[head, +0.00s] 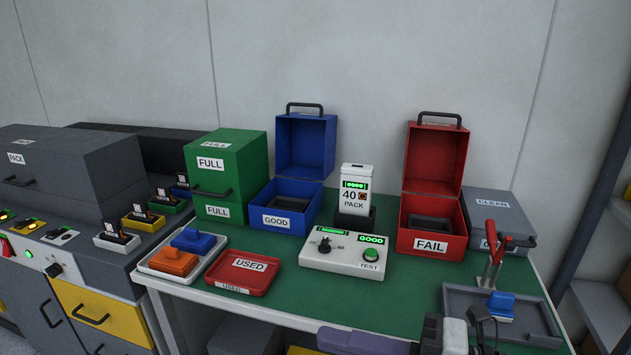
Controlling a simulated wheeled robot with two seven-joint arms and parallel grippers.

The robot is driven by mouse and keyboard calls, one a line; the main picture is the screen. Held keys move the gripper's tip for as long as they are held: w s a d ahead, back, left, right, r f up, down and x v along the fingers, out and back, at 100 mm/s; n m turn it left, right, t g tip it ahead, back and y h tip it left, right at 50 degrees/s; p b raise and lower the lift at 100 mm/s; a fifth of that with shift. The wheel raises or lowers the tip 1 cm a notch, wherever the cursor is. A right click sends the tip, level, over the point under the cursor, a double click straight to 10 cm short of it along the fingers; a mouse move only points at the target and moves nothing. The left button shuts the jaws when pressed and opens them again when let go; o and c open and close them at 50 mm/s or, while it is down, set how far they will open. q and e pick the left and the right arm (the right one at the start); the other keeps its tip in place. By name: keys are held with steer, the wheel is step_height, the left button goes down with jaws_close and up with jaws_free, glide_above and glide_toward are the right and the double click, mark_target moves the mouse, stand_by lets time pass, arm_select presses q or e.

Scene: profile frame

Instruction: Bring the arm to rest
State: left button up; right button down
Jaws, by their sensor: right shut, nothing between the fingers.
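My left gripper is not in view.
Behind stand an open red FAIL box (431,243), an open blue GOOD box (290,222), a white tester (343,262) and a pack (354,187). A red USED tray (241,274) lies left.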

steer(key=w+d+f+m+t+h, duration=0.2)
steer(key=d+f+m+t+h, duration=0.35)
steer(key=m, duration=0.55)
steer(key=w+d+f+m+t+h, duration=0.2)
steer(key=d+f+m+t+h, duration=0.25)
steer(key=f+m, duration=0.4)
steer(key=s+d+f+m+g+h, duration=0.1)
steer(key=s+f+m+g+h, duration=0.1)
steer(key=s+f+m, duration=0.3)
steer(key=s+d+f+m+g+h, duration=0.2)
steer(key=s+f+m+g, duration=0.3)
steer(key=s+f, duration=0.7)
step_height(320, 180, down, 5)
steer(key=shift+s+d+r+m+g, duration=0.1)
steer(key=shift+s+d+m+g, duration=0.1)
steer(key=shift+m+g, duration=0.15)
